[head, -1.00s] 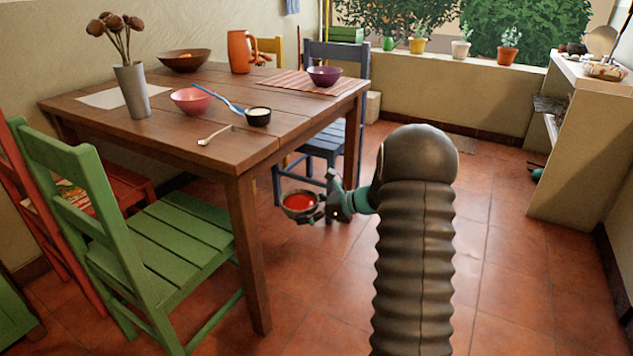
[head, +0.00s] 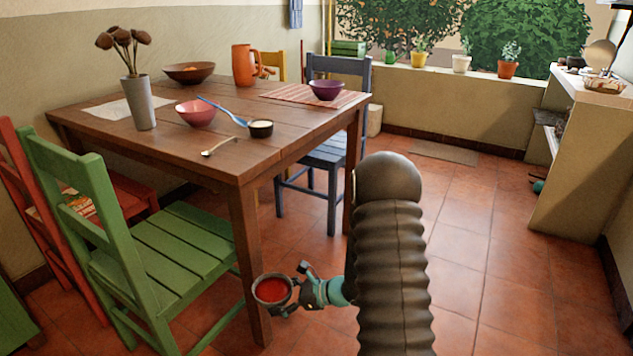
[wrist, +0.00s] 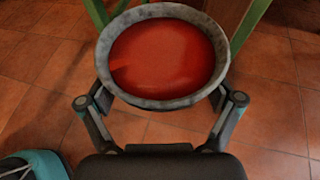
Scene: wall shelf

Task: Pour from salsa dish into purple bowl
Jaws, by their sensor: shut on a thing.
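The salsa dish (head: 271,290) is a round grey stone-like dish with red salsa in it. My gripper (head: 292,292) is shut on it and holds it about level, below the tabletop height, in front of the table's near right leg. The wrist view shows the dish (wrist: 163,103) between the two fingers, its red contents filling most of it. The purple bowl (head: 326,90) stands upright on the striped placemat at the table's far right side, well away from my gripper. Its inside is only partly visible.
Floor to the right is clear.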

